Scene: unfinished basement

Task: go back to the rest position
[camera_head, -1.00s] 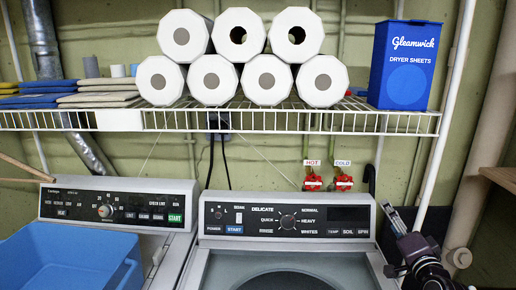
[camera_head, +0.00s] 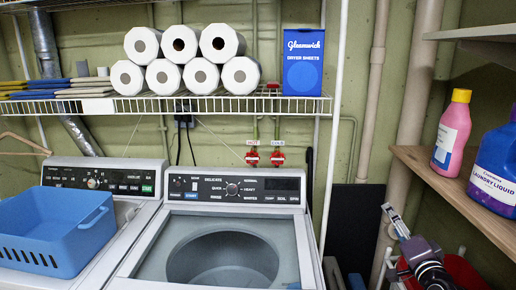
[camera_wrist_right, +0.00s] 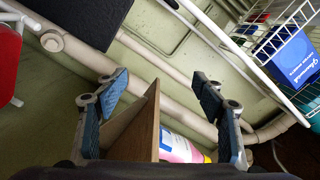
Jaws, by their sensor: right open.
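My right gripper (camera_head: 396,222) is at the lower right of the head view, on a dark purple-grey arm, in front of the wall and pipe and left of the wooden shelf. The right wrist view shows its two blue-padded fingers (camera_wrist_right: 161,92) spread apart with nothing held between them. My left gripper is not in the head view.
A wooden shelf (camera_head: 420,168) carries a pink bottle (camera_head: 452,135) and purple laundry liquid (camera_head: 495,170). The washer (camera_head: 312,240) stands centre; a blue basket (camera_head: 62,232) sits at left. A wire rack (camera_head: 200,106) holds paper rolls and a dryer sheets box (camera_head: 303,62).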

